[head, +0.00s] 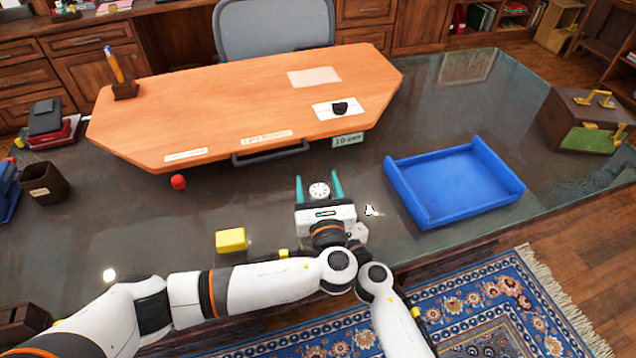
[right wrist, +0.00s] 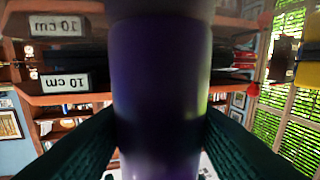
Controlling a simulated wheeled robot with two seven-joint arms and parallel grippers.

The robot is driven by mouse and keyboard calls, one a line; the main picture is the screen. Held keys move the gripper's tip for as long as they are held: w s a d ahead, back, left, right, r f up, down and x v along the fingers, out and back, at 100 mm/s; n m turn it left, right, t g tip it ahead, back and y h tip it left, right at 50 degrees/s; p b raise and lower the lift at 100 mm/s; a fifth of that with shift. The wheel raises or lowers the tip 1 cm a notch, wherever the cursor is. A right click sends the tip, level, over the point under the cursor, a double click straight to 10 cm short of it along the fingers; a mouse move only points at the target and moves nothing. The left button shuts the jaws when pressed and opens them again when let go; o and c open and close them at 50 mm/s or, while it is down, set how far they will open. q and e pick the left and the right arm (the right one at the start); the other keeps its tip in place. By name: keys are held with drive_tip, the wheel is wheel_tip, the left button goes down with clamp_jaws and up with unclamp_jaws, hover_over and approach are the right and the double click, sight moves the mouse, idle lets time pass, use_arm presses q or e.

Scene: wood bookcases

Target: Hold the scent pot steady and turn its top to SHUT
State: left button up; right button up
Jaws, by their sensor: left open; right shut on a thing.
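The scent pot shows in the head view as a small round white top (head: 319,190) with dark marks, too small to read. My left gripper (head: 318,176) is open, with one teal finger on each side of the top and gaps between. In the right wrist view the pot's body is a dark purple cylinder (right wrist: 160,75), filling the middle. My right gripper (right wrist: 160,138) is shut on this body, a dark finger on each side. In the head view the right gripper and the pot's body are mostly hidden behind the left hand.
A blue tray (head: 455,188) lies right of the pot on the dark glass desk. An orange raised board (head: 230,115) with labels stands behind. A yellow block (head: 231,240) and a red ball (head: 178,182) are to the left. A wooden box (head: 585,118) is at far right.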

use_arm(q)
drive_tip(key=shift+w, duration=0.25)
drive_tip(key=c, duration=1)
